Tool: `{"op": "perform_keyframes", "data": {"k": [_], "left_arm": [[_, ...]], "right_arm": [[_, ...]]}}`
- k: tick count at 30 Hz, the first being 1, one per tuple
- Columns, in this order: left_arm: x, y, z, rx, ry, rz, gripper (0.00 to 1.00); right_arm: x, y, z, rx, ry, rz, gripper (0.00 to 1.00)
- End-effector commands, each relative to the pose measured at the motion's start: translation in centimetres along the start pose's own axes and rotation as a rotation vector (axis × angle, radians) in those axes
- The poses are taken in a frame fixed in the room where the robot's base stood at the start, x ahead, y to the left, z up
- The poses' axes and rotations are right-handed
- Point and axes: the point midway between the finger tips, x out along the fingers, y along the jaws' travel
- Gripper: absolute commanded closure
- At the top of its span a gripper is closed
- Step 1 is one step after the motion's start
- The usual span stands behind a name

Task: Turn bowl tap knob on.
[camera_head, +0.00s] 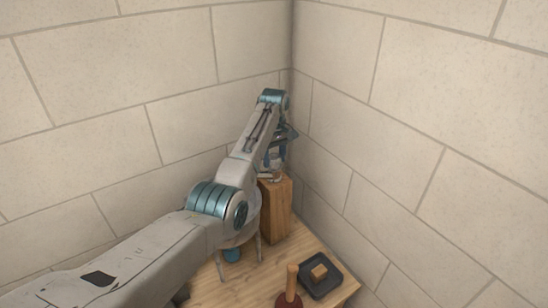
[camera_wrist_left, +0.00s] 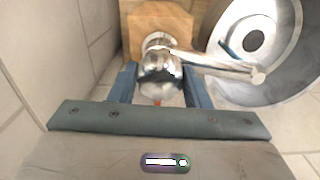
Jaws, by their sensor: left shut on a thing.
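The chrome bowl tap stands on a wooden post (camera_head: 277,208) in the corner. In the left wrist view its round chrome knob (camera_wrist_left: 160,75) sits between the two blue fingers of my left gripper (camera_wrist_left: 160,90), which is shut on it. The spout (camera_wrist_left: 220,66) points right, over a grey metal bowl (camera_wrist_left: 287,70) with a dark drain. In the head view my left gripper (camera_head: 279,154) is above the post, and the knob is mostly hidden by my arm and gripper. My arm hides most of the bowl there. My right gripper is not in view.
Pale tiled walls meet close behind the post. On the wooden table (camera_head: 255,289) a plunger (camera_head: 291,285) stands near a dark tray (camera_head: 328,284) holding a small tan block (camera_head: 319,271). A blue object (camera_head: 232,255) is partly hidden below the bowl stand. Some tabletop before the post is bare.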

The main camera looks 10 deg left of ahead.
Motion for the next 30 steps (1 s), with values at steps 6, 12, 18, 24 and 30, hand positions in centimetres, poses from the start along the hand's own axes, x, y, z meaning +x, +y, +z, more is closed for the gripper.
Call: {"op": "perform_keyframes", "data": {"k": [6,12,18,24,30], "left_arm": [[-0.23,0.07,-0.05,-0.149,0.003,0.002,0.8],[-0.26,0.09,-0.06,-0.239,0.003,0.003,0.8],[-0.28,0.1,-0.06,-0.283,0.003,0.003,0.8],[-0.31,0.11,-0.07,-0.295,0.003,0.004,0.8],[-0.33,0.12,-0.07,-0.294,0.003,0.004,0.8]], "right_arm": [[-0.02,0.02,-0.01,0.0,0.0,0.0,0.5],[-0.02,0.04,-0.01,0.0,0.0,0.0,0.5],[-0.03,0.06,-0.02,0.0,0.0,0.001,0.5],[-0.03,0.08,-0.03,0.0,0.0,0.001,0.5],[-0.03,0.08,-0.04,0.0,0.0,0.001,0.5]]}}
